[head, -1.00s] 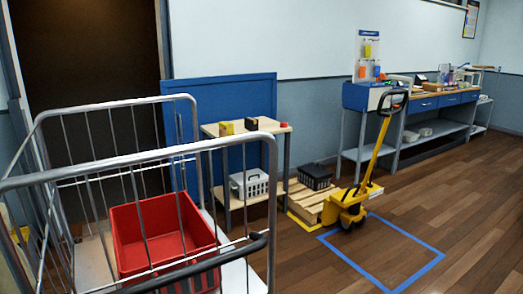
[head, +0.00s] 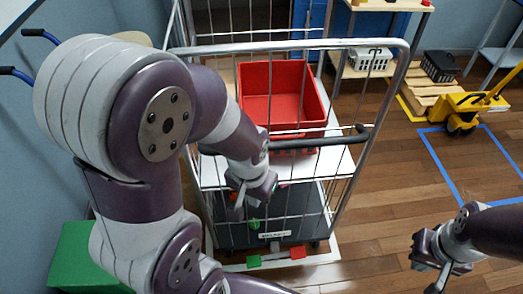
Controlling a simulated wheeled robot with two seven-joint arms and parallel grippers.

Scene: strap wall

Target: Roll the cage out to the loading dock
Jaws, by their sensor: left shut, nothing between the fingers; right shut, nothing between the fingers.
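The wire roll cage (head: 300,44) stands in front of me, with a red crate (head: 270,75) on its white shelf and a dark base below. A dark handle bar (head: 310,141) crosses its near side. A green pedal (head: 253,261) and a red pedal (head: 297,252) show at its foot. My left gripper (head: 240,203) is shut and empty, in front of the near wire panel and below the handle bar; whether it touches the wires I cannot tell. My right gripper (head: 430,268) is shut and empty, to the right of the cage. My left arm hides the cage's left side.
A green box (head: 85,260) is at the lower left. Wooden floor right of the cage is clear.

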